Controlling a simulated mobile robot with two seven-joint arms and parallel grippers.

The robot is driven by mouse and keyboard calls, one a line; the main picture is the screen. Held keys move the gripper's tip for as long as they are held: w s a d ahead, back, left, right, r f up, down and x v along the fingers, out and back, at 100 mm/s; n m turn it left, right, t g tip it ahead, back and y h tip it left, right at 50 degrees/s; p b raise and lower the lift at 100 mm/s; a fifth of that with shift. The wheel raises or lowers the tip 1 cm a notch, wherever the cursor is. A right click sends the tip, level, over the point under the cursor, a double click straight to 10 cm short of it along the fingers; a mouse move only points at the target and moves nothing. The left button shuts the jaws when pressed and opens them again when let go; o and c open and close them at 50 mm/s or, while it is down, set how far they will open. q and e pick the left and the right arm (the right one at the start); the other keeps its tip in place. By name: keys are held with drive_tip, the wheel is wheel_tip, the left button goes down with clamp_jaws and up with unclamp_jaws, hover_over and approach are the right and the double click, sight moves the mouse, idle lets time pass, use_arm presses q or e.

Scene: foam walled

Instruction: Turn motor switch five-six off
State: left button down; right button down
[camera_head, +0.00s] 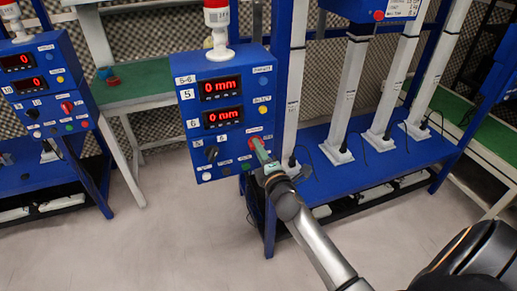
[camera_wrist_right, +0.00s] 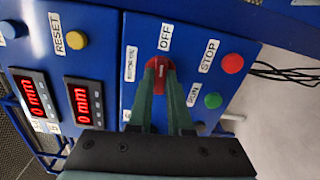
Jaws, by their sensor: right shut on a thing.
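The blue control box labelled 5-6 (camera_head: 243,122) stands in the middle of the head view, with two displays reading 0 mm. Its red motor switch (camera_wrist_right: 160,68) shows in the right wrist view, below the OFF label (camera_wrist_right: 165,37). My right gripper (camera_head: 259,148) reaches the lower right of the box face. Its green fingers (camera_wrist_right: 161,78) are shut on the red switch, one on each side. The fingers hide part of the switch, and I cannot tell its exact turn. My left gripper is not in view.
In the wrist view a red STOP button (camera_wrist_right: 232,63) and a green RUN button (camera_wrist_right: 213,100) sit close right of the fingers. A yellow RESET button (camera_wrist_right: 77,40) is farther left. Another blue box (camera_head: 45,85) stands at left. White columns (camera_head: 345,100) rise behind my arm.

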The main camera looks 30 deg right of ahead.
drive_tip(key=shift+m, duration=0.5)
drive_tip(key=c, duration=0.8)
unclamp_jaws()
drive_tip(key=shift+c, duration=0.2)
drive_tip(key=shift+s, duration=0.1)
drive_tip(key=v, duration=1.2)
drive_tip(key=shift+s, duration=0.2)
